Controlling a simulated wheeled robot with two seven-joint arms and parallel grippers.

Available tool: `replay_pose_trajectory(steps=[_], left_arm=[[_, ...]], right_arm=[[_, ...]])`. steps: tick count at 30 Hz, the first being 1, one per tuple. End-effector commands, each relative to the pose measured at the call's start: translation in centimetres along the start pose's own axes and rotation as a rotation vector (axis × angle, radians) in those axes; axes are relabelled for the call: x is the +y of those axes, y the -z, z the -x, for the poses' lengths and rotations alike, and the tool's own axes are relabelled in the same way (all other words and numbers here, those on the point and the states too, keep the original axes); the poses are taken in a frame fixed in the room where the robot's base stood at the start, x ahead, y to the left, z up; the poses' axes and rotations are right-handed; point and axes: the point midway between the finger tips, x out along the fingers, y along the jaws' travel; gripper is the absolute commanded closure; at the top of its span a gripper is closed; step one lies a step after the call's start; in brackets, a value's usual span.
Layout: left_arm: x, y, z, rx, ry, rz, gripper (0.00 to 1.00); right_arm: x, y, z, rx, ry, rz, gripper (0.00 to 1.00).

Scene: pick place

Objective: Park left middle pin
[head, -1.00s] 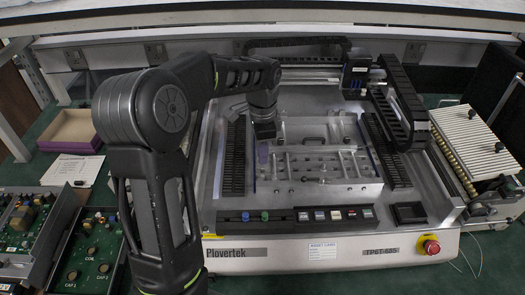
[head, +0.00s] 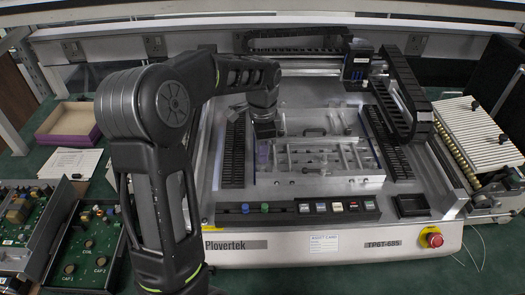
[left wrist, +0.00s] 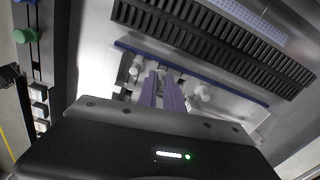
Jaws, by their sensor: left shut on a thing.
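My left gripper (head: 263,152), with purple fingers, reaches down at the left side of the metal fixture plate (head: 345,183) on the machine bed. In the left wrist view the two purple fingers (left wrist: 162,92) are close together, shut on a pin that they and the gripper body mostly hide. Pale round pin or clamp parts show on either side of the fingers, one on the left (left wrist: 137,67) and one on the right (left wrist: 201,91). Several small pins and bars stand on the fixture in the head view. My right gripper is not in view.
A black slotted rack (head: 233,155) lies left of the fixture, and it also shows in the left wrist view (left wrist: 215,45). A cable chain (head: 405,90) and gantry head (head: 357,65) stand behind. A button row (head: 335,206) and red stop button (head: 435,240) are in front.

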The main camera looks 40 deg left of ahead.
Motion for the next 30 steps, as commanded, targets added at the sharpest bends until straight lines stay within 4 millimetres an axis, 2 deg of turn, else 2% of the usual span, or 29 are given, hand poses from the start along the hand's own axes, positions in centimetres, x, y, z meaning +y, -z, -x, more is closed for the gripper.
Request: replay_pose_trajectory(steps=[26, 27, 30], left_arm=[[0.01, 0.00, -0.15, 0.000, 0.000, 0.000, 1.00], [0.01, 0.00, -0.15, 0.000, 0.000, 0.000, 0.89], [0.01, 0.00, -0.15, 0.000, 0.000, 0.000, 0.80]], right_arm=[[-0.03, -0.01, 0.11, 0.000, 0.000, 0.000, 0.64], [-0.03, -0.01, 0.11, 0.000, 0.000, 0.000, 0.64], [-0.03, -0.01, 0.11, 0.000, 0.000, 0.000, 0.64]])
